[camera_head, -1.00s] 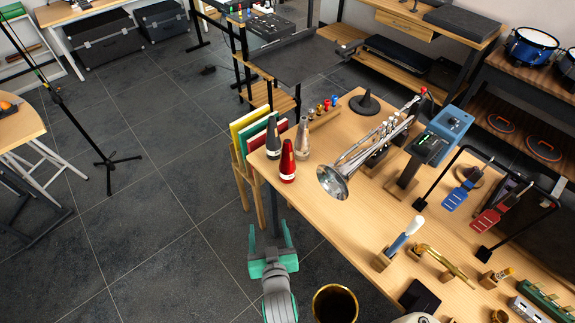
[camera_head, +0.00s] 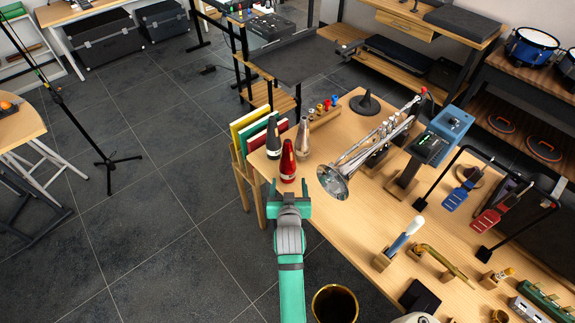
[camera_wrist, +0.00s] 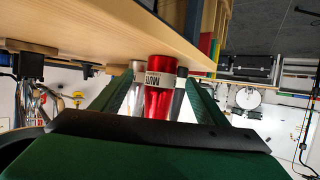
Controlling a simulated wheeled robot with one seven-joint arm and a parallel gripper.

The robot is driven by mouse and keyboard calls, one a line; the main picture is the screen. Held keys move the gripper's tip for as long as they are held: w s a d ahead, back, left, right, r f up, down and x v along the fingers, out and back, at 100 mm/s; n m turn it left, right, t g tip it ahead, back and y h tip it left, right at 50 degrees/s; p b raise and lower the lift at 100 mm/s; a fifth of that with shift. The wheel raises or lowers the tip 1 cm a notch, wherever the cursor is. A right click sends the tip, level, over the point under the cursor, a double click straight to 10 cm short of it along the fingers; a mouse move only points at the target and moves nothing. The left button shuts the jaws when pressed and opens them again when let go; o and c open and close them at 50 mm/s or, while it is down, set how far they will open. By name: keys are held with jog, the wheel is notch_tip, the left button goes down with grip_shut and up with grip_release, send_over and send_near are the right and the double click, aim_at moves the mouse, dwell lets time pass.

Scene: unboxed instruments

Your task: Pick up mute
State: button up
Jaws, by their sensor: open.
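A red mute (camera_head: 288,160) stands upright near the left corner of the wooden table (camera_head: 340,200). A dark grey mute (camera_head: 272,140) stands behind it to the left and a silver mute (camera_head: 303,139) behind it to the right. My gripper (camera_head: 289,189) is open just in front of the red mute at the table edge.
A trumpet (camera_head: 365,155) on a stand is to the right of the mutes. Coloured folders (camera_head: 257,133) stand in a wooden rack by the table's left end. A brass bell-like opening (camera_head: 335,304) is near the front edge. Open floor lies to the left.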

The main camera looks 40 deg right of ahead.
aim_at(288, 179)
jog(key=shift+a+x, duration=0.25)
jog(key=shift+x, duration=2.3)
jog(key=shift+w+f, duration=0.1)
jog(key=shift+f, duration=0.05)
jog(key=c, duration=1.2)
